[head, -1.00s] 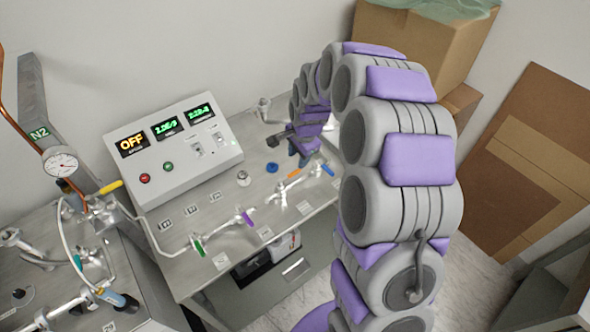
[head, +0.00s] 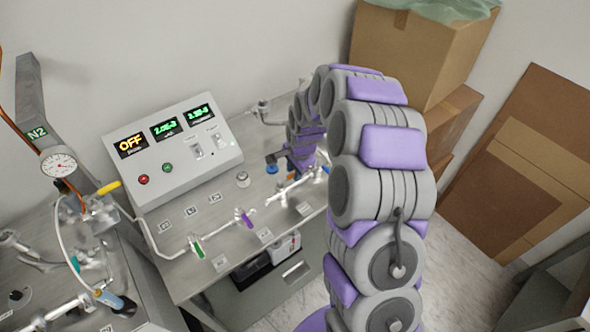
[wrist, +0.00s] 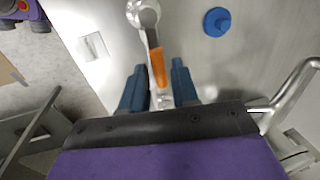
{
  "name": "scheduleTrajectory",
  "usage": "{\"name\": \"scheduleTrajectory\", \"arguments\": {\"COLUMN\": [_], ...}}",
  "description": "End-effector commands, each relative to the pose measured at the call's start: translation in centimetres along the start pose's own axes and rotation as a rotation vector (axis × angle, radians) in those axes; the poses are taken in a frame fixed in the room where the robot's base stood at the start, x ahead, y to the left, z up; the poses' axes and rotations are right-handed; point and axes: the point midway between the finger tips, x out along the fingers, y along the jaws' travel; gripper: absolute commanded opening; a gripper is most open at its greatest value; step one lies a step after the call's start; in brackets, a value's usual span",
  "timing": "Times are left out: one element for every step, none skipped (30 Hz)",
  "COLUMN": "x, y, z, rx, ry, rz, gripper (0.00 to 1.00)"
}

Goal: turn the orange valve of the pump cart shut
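The orange valve handle (wrist: 157,67) shows in the wrist view, pointing down the picture from a round metal valve fitting (wrist: 143,14). My gripper (wrist: 158,72) is open, with one dark blue finger on each side of the handle's lower end and the metal pipe behind it. Gaps show on both sides, and I cannot tell whether either finger touches. In the head view the orange handle (head: 291,176) is a small patch on the pipe along the pump cart's top (head: 225,225).
Purple (head: 246,218) and green (head: 197,248) valve handles sit along the same pipe to the left. A blue knob (wrist: 217,21) lies near the gripper. The control box (head: 175,160) stands behind. Cardboard boxes (head: 420,55) are at the back right.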

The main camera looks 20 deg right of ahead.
Motion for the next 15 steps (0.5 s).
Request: {"name": "scheduleTrajectory", "arguments": {"x": [0.0, 0.0, 0.0, 0.0, -0.01, -0.01, -0.01, -0.01, -0.01, -0.02, -0.01, -0.02, -0.02, -0.02, -0.02], "y": [0.0, 0.0, 0.01, 0.0, 0.0, 0.0, -0.01, -0.01, -0.01, -0.02, -0.02, -0.03, -0.03, -0.03, -0.03], "z": [0.0, 0.0, 0.01, 0.0, 0.0, 0.0, 0.0, 0.0, 0.0, 0.0, 0.0, -0.01, -0.01, -0.01, -0.01], "rx": [0.0, 0.0, 0.0, 0.0, 0.0, 0.0, 0.0, 0.0, 0.0, 0.0, 0.0, 0.0, 0.0, 0.0, 0.0], "ry": [0.0, 0.0, 0.0, 0.0, 0.0, 0.0, 0.0, 0.0, 0.0, 0.0, 0.0, 0.0, 0.0, 0.0, 0.0], "rz": [0.0, 0.0, 0.0, 0.0, 0.0, 0.0, 0.0, 0.0, 0.0, 0.0, 0.0, -0.001, -0.001, -0.001, -0.001], "gripper": [0.25, 0.22, 0.18, 0.15, 0.12, 0.08, 0.05, 0.03, 0.0, 0.0, 0.0, 0.0, 0.0, 0.0, 0.0]}}
